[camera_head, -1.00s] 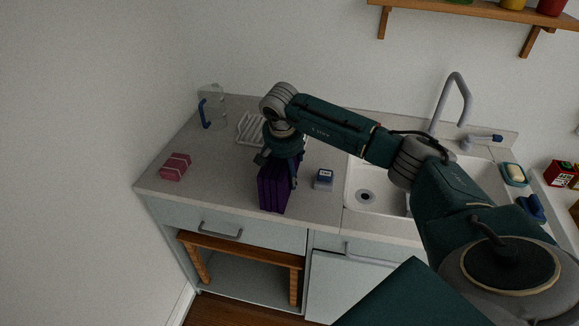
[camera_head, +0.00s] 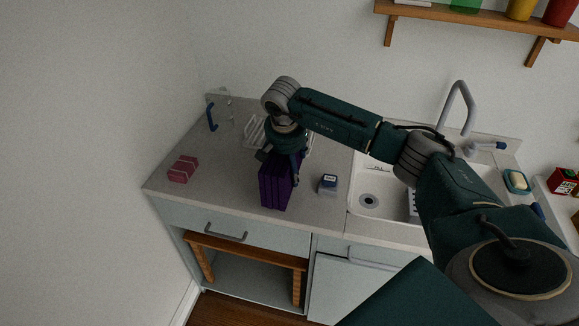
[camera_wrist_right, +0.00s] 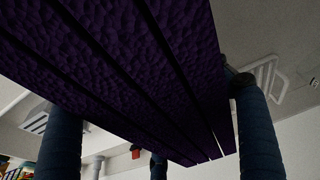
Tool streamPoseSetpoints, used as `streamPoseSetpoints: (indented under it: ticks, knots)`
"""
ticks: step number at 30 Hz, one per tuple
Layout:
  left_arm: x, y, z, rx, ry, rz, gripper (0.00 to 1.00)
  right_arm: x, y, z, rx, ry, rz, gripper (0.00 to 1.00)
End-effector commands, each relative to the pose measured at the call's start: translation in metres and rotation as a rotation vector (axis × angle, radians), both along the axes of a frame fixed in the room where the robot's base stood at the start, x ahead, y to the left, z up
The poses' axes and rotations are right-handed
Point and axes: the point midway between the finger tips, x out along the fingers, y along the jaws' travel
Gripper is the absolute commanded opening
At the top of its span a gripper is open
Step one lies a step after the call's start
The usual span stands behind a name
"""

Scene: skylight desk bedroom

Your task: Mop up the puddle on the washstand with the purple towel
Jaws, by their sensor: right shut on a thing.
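My right gripper (camera_head: 279,158) points down over the washstand counter (camera_head: 225,188) and is shut on the folded purple towel (camera_head: 275,188). The towel hangs upright below the jaws near the counter's front edge; I cannot tell whether its lower edge touches the top. In the right wrist view the dark ribbed towel (camera_wrist_right: 150,70) fills the upper middle, between the fingers of the right gripper (camera_wrist_right: 160,145). I cannot make out the puddle; clear liquid hardly shows on the speckled top, and the towel and arm hide part of it. My left gripper is out of view.
A pink block (camera_head: 183,168) lies at the left. A clear jug with a blue handle (camera_head: 212,117) and a white rack (camera_head: 255,131) stand behind. A small blue-and-white container (camera_head: 328,184) is just right of the towel. The sink (camera_head: 370,203) and faucet (camera_head: 461,100) are further right.

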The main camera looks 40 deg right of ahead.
Motion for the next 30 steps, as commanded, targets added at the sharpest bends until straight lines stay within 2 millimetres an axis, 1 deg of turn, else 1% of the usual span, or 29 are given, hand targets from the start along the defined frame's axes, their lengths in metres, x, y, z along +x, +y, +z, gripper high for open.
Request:
streamPoseSetpoints:
  ticks: [1, 14, 30]
  knots:
    - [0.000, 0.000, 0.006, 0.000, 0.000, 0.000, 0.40, 0.000, 0.000, 0.008, 0.000, -0.001, 0.000, 0.43]
    - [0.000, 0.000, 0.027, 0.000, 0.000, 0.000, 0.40, 0.000, -0.001, 0.041, 0.000, -0.002, -0.001, 0.43]
    - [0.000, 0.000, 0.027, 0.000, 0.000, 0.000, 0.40, 0.000, 0.000, 0.042, 0.000, -0.002, -0.001, 0.43]
